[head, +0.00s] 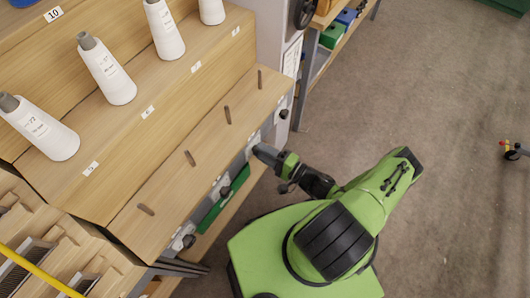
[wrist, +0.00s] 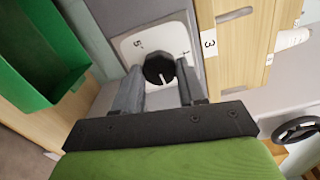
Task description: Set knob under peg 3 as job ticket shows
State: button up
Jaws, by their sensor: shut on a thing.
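The black knob (wrist: 158,69) sits on a white dial plate (wrist: 131,46) beside a label with 3 (wrist: 209,43) in the wrist view. The plate has a 5 at its upper left and a mark at its right. The knob's white pointer line points down in the picture, slightly right. My gripper (wrist: 160,76) is shut on the knob, a finger on each side. In the head view my gripper (head: 258,150) reaches the front rail and hides this knob. Several wooden pegs, one of them here (head: 228,115), stand on the board above. No readable job ticket shows.
Other knobs sit along the rail, at the right (head: 283,113) and near left (head: 188,241). A green bin (wrist: 40,50) is close beside my gripper. White yarn cones (head: 106,70) stand on the stepped shelf. The floor at the right is mostly clear.

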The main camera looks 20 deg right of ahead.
jog(key=shift+s+a+f+m+b, duration=0.15)
jog(key=shift+m+b, duration=0.5)
jog(key=shift+m, duration=3.95)
jog(key=shift+w+d+f+m+b, duration=0.1)
jog(key=shift+m+b, duration=0.5)
jog(key=shift+m, duration=4)
jog(key=o, duration=1.1)
jog(key=shift+r, duration=0.1)
jog(key=shift+c, duration=0.2)
jog(key=shift+s, duration=0.1)
